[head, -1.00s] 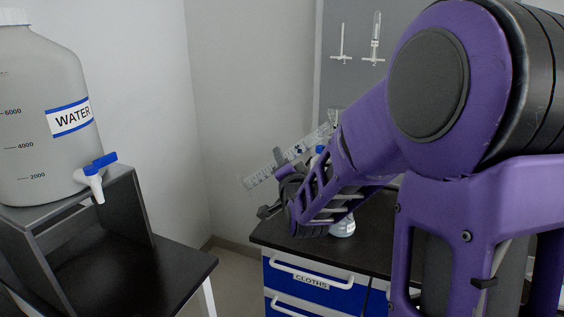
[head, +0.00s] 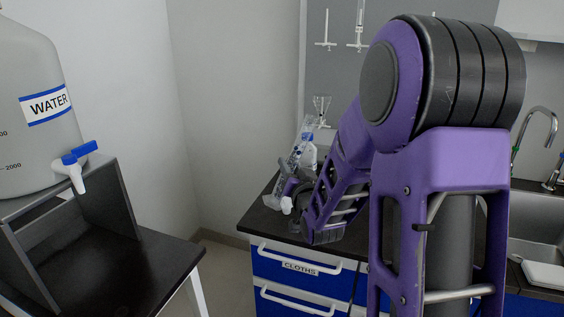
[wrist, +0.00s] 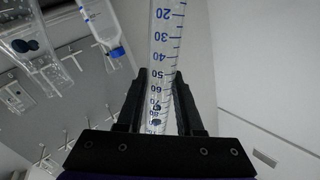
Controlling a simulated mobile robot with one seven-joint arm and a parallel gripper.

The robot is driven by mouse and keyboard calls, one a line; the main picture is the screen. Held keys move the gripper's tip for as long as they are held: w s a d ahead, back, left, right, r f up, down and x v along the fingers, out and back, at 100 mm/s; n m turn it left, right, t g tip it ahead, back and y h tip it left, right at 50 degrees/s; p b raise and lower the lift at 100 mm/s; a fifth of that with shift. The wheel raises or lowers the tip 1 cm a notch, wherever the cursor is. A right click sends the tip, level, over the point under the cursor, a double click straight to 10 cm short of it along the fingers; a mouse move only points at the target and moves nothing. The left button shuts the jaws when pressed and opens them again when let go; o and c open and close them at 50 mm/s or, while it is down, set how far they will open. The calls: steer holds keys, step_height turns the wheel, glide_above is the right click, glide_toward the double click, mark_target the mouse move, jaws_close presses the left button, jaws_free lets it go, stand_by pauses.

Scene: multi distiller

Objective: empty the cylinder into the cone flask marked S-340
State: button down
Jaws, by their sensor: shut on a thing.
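My gripper (wrist: 160,90) is shut on a clear graduated cylinder (wrist: 167,25) with blue scale marks. The cylinder runs up between the two fingers in the wrist view. In the head view my gripper (head: 291,192) is over the far left part of the dark bench, and the cylinder (head: 298,145) shows tilted just behind it. How much liquid is in the cylinder I cannot tell. No marking S-340 can be read in either view. A clear wide glass vessel (wrist: 35,50) shows at the upper left of the wrist view; its kind is unclear.
A blue-capped bottle (head: 308,148) stands behind my gripper. The dark bench (head: 258,218) has blue drawers marked CLOTHS. A water carboy (head: 35,120) with a tap stands on a stand at left. A sink (head: 540,225) is at right. Pegs hold glassware on the back wall.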

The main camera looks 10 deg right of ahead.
steer(key=shift+d, duration=0.1)
steer(key=d+n, duration=0.1)
steer(key=d+f+n, duration=0.1)
steer(key=d+n, duration=0.1)
steer(key=shift+d+f, duration=0.25)
steer(key=shift+d, duration=0.05)
